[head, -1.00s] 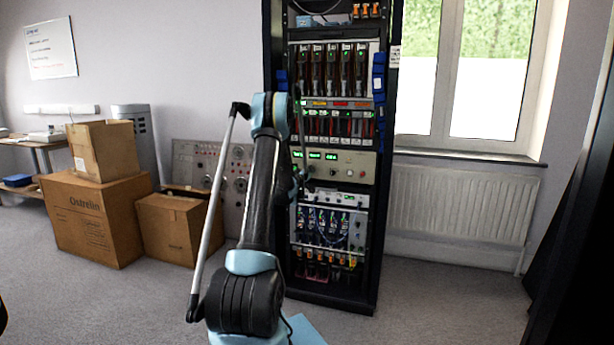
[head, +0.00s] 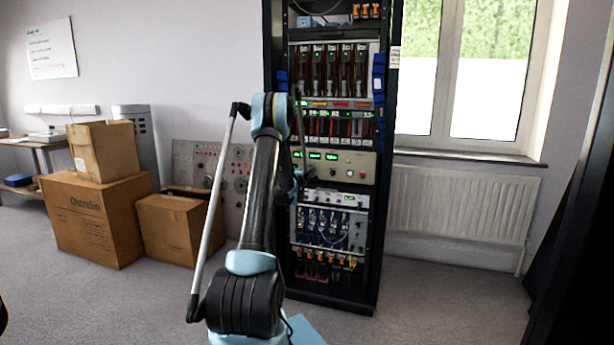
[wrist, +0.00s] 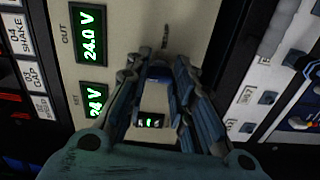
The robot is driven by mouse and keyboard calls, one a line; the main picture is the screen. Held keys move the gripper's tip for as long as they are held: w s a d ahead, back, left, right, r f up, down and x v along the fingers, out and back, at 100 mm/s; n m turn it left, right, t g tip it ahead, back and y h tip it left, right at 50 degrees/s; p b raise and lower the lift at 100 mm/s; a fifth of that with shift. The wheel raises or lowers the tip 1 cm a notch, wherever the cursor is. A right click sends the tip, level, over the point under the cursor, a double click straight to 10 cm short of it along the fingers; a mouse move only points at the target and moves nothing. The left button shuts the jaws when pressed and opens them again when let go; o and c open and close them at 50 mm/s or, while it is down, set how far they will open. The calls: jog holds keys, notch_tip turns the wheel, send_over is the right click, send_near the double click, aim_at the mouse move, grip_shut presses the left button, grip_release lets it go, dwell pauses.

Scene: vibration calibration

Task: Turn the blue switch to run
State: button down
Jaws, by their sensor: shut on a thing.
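The blue switch (wrist: 158,70) shows in the wrist view as a small blue knob on a beige panel (wrist: 131,18). My gripper (wrist: 160,78) has its fingers on either side of the knob and is shut on it. The fingers hide the knob's sides, and its exact angle cannot be read. A small label just above it is too blurred to read. In the head view the beige unit (head: 362,163) with green displays is partly behind my arm. There my gripper is mostly hidden by the arm, and the switch cannot be made out.
Green displays (wrist: 91,33) reading 24.0 V and 24 V sit left of my gripper. The black rack (head: 388,190) holds several units above and below. Cardboard boxes (head: 98,215) stand at the left. A radiator (head: 462,204) is at the right, with clear carpet before it.

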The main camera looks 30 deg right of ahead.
jog(key=shift+w+a+f+n, duration=0.1)
jog(key=shift+n, duration=0.5)
jog(key=c, duration=1.4)
grip_release()
jog(key=shift+o, duration=0.2)
jog(key=v, duration=1.2)
